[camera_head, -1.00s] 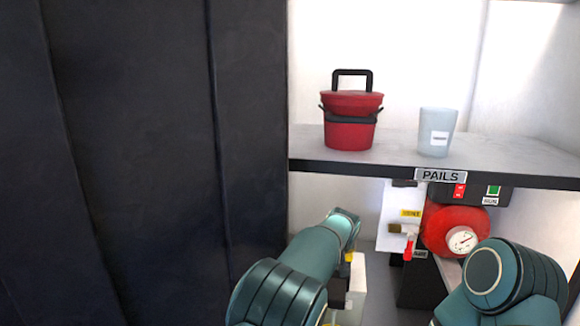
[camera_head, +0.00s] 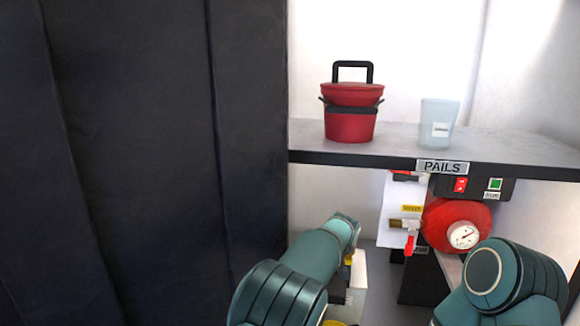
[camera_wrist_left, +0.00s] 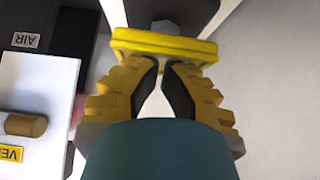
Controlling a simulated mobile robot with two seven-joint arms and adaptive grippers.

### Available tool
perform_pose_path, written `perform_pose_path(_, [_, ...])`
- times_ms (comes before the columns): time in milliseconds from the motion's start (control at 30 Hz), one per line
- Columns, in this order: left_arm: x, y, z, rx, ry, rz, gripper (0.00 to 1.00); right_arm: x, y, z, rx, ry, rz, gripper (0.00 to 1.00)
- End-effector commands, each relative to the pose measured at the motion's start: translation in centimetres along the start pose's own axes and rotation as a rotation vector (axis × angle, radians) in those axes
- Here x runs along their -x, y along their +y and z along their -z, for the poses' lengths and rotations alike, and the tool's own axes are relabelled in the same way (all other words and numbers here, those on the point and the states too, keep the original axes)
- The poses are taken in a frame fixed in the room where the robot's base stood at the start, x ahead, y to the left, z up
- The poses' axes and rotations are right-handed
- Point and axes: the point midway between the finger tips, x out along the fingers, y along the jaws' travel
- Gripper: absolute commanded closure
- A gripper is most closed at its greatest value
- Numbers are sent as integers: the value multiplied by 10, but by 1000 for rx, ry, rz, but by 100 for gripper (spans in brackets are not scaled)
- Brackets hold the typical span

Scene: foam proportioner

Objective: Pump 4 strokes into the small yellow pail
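In the left wrist view a yellow bar (camera_wrist_left: 165,46) lies across the tips of my left gripper (camera_wrist_left: 161,68). The fingers come close together at the tips; whether they grip the bar is unclear. In the head view my left arm hides most of this gripper and the bar. A pale box-shaped body (camera_head: 352,293) shows beside that arm. A sliver of yellow (camera_head: 333,322) shows at the bottom edge; I cannot tell if it is the small yellow pail. My right arm reaches in at lower right; its gripper is out of view.
A red lidded pot (camera_head: 351,122) and a translucent cup (camera_head: 438,124) stand on the shelf (camera_head: 305,153) labelled PAILS (camera_head: 442,167). Below are a red tank (camera_head: 440,218) with a gauge (camera_head: 463,237) and a red-handled valve (camera_head: 407,241). A dark panel (camera_head: 130,150) fills the left.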

Motion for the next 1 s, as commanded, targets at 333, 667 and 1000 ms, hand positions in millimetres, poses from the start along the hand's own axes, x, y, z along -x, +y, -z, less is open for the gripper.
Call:
perform_pose_path(333, [12, 0, 10, 0, -3, 0, 100, 11, -4, 1, 0, 0, 0, 53])
perform_pose_path(667, [29, 0, 24, 0, -2, 0, 100, 23, -9, 3, 0, 0, 0, 53])
perform_pose_path(1000, [46, 0, 39, 0, 0, 0, 100, 37, -14, 4, 0, 0, 0, 53])
